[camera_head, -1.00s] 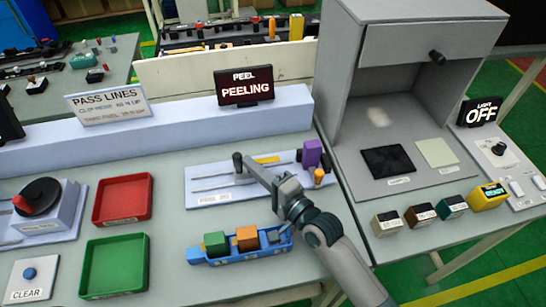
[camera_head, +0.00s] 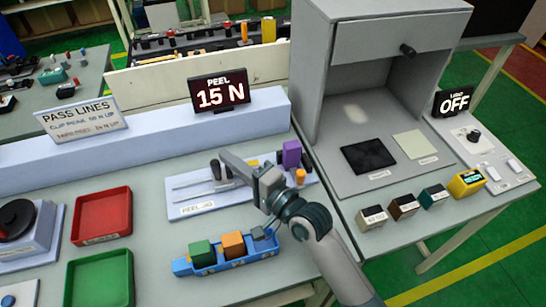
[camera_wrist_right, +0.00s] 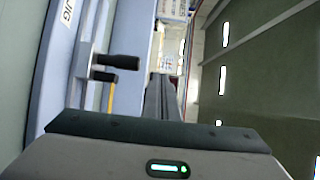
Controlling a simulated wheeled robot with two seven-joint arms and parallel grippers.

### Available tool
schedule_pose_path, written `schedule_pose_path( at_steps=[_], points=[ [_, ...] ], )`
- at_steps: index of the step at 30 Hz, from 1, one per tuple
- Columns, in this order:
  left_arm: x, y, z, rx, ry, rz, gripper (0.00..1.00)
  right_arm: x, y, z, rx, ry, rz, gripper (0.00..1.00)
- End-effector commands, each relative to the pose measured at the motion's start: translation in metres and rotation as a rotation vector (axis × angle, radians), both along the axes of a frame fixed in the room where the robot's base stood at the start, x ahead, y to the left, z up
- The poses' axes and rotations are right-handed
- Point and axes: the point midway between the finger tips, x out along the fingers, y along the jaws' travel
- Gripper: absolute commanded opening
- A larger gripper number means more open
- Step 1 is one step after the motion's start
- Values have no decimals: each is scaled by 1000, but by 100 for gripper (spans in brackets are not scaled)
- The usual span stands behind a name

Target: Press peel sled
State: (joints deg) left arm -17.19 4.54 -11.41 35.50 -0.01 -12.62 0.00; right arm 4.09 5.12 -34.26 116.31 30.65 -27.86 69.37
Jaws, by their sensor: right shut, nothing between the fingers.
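The peel jig (camera_head: 185,208) is a white plate with rails on the bench, with a purple block (camera_head: 291,154) at its right end. A dark upright handle (camera_head: 215,169), seemingly the sled's, stands on the jig; a black handle (camera_wrist_right: 118,62) also shows in the right wrist view. My right gripper (camera_head: 224,155) is shut and empty beside the dark handle, its fingers over the jig; whether they touch it I cannot tell. The peel display (camera_head: 220,95) behind reads "15 N". My left gripper is out of view.
A blue tray (camera_head: 183,267) with green and orange blocks lies in front of the jig. Red (camera_head: 102,215) and green (camera_head: 102,280) trays stand left. A grey booth (camera_head: 385,30) stands right, its light display (camera_head: 452,102) reading "OFF". A pass-lines sign (camera_head: 80,118) stands on the ledge.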

Motion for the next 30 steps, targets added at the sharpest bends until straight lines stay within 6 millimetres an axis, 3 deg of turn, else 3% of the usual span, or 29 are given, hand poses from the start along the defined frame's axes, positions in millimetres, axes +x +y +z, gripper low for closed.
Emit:
schedule_pose_path(
  at_steps=[9, 16, 22, 30],
  points=[
    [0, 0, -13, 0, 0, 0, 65, -19, -57, 27, -8, 2, -2, 0],
    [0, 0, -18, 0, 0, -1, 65, -31, -88, 48, -9, 4, -1, 0],
    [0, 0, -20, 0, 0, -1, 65, -36, -102, 57, -10, 6, -2, 0],
    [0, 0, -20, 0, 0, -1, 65, -37, -105, 59, -8, 7, -1, 0]
  ],
)
